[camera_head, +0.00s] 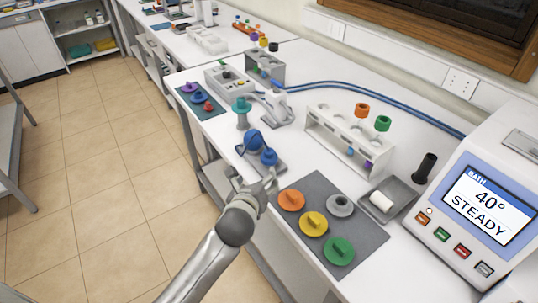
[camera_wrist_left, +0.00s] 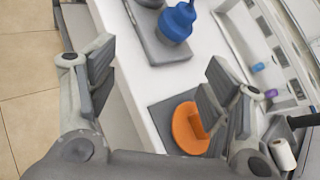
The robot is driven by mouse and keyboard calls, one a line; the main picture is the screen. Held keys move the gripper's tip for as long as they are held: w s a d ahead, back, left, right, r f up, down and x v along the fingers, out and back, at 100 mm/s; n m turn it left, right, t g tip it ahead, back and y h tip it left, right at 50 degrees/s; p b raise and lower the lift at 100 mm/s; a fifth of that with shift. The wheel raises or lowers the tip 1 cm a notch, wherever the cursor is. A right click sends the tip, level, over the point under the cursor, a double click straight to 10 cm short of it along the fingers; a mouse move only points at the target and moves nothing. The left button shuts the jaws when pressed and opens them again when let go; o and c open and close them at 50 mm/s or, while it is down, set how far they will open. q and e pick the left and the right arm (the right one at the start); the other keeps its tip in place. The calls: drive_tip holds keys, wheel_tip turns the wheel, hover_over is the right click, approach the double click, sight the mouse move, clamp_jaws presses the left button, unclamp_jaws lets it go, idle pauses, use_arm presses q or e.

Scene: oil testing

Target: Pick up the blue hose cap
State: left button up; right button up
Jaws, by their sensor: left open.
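A blue cap-like piece (camera_head: 269,157) stands on a small grey plate near the bench's front edge, beside a rounder blue piece (camera_head: 253,138). A blue piece (camera_wrist_left: 176,22) on a grey plate also shows at the top of the left wrist view. A smaller blue cap (camera_head: 197,98) lies on the teal mat farther back. I cannot tell for sure which one is the hose cap. My left gripper (camera_head: 256,182) is open and empty, at the front edge, on the near side of the grey plate. Its fingers are spread in the left wrist view (camera_wrist_left: 160,78). My right gripper is out of view.
A dark mat (camera_head: 330,187) with orange (camera_head: 291,200), yellow (camera_head: 313,223), green and grey caps lies right of the gripper. A white tube rack (camera_head: 345,148) and the bath unit (camera_head: 487,205) stand beyond. A teal-topped bottle (camera_head: 242,112) stands behind the blue pieces.

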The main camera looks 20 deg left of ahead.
sight(269, 152)
use_arm(q)
drive_tip(key=shift+w+a+f+m+t+p, duration=0.2)
drive_tip(key=shift+w+m, duration=0.55)
drive_tip(key=shift+w, duration=1.5)
drive_tip(key=shift+w+f+m+t+p, duration=0.2)
drive_tip(key=shift+w+m, duration=0.5)
drive_tip(key=shift+w, duration=1.5)
drive_tip(key=shift+w+a+m+t+p, duration=0.1)
drive_tip(key=shift+w+m+t+p, duration=0.45)
drive_tip(key=shift+w, duration=1.7)
drive_tip(key=shift+g+b, duration=0.25)
drive_tip(key=shift+b, duration=0.05)
drive_tip(key=c, duration=1)
